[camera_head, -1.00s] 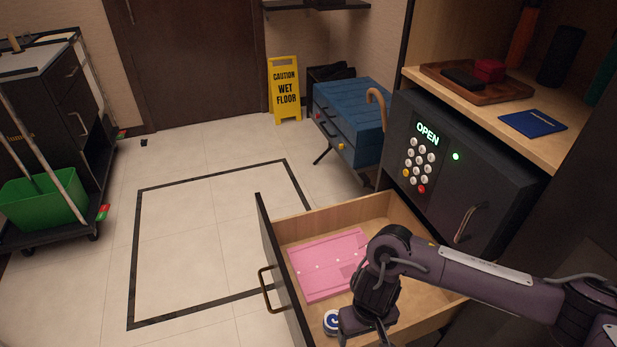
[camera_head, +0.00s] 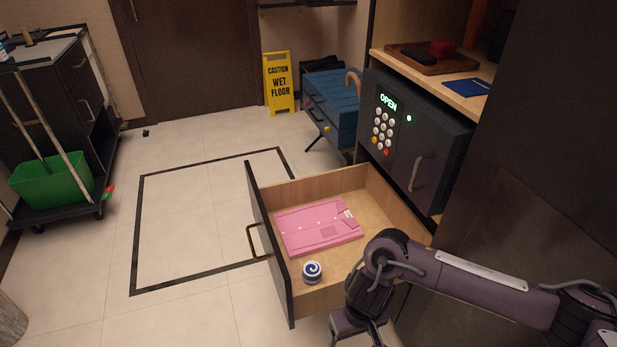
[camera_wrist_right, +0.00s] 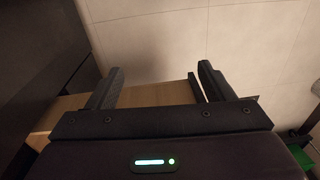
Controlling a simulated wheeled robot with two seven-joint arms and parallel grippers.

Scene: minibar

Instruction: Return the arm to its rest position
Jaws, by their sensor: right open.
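My right arm comes in from the lower right in the head view. Its gripper (camera_head: 357,338) hangs beside the near side of the open drawer (camera_head: 330,183), partly cut off by the bottom edge. The wrist view shows the right gripper (camera_wrist_right: 160,78) with its two fingers apart and nothing between them, with a wooden drawer edge (camera_wrist_right: 70,103) behind it. My left gripper is not in view.
A pink box (camera_head: 318,228) and a small blue-and-white round item (camera_head: 312,272) lie in the drawer. A dark safe (camera_head: 425,130) reading OPEN stands behind it. A dark panel (camera_head: 545,150) is at right.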

